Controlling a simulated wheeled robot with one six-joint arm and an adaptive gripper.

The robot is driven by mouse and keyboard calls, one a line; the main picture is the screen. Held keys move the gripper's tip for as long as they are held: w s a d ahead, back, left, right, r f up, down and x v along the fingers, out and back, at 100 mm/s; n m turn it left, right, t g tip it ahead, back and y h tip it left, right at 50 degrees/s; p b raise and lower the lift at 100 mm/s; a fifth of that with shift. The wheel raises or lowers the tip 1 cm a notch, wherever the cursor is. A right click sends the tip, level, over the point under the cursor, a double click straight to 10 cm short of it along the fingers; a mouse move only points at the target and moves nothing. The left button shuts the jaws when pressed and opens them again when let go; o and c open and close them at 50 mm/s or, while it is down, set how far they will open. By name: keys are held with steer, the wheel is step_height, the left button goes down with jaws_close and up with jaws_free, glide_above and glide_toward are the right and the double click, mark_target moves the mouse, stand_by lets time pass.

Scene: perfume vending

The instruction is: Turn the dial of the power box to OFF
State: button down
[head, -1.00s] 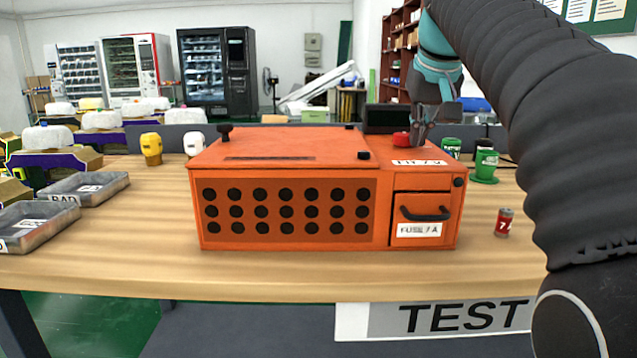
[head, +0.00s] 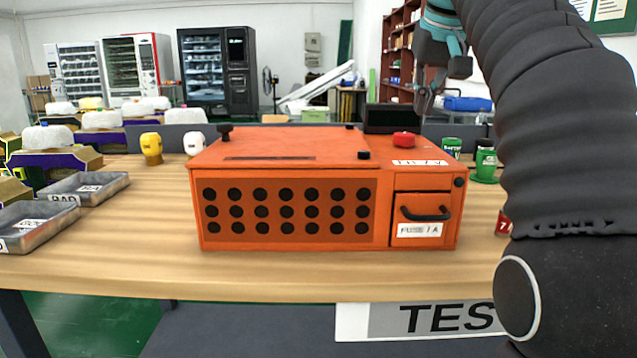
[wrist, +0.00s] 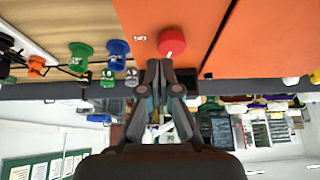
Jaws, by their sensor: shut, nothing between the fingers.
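The power box is a large orange box (head: 285,155) on the wooden table in the head view. Its red dial (head: 403,139) sits on top near the right back, behind a white label (head: 420,162) too small to read surely. In the wrist view the dial (wrist: 171,42) shows just beyond the shut fingertips (wrist: 161,64), against the orange box top (wrist: 262,38).
A fuse drawer (head: 424,206) with a black handle is in the box front. Metal trays (head: 85,188) lie at left.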

mark_target(404, 140)
steer(key=shift+r, duration=0.3)
steer(key=shift+a, duration=0.1)
steer(key=shift+a+f, duration=0.6)
steer(key=shift+a, duration=0.35)
steer(key=shift+f+b, duration=1.5)
steer(key=shift+f, duration=0.95)
steer(key=shift+w, duration=0.3)
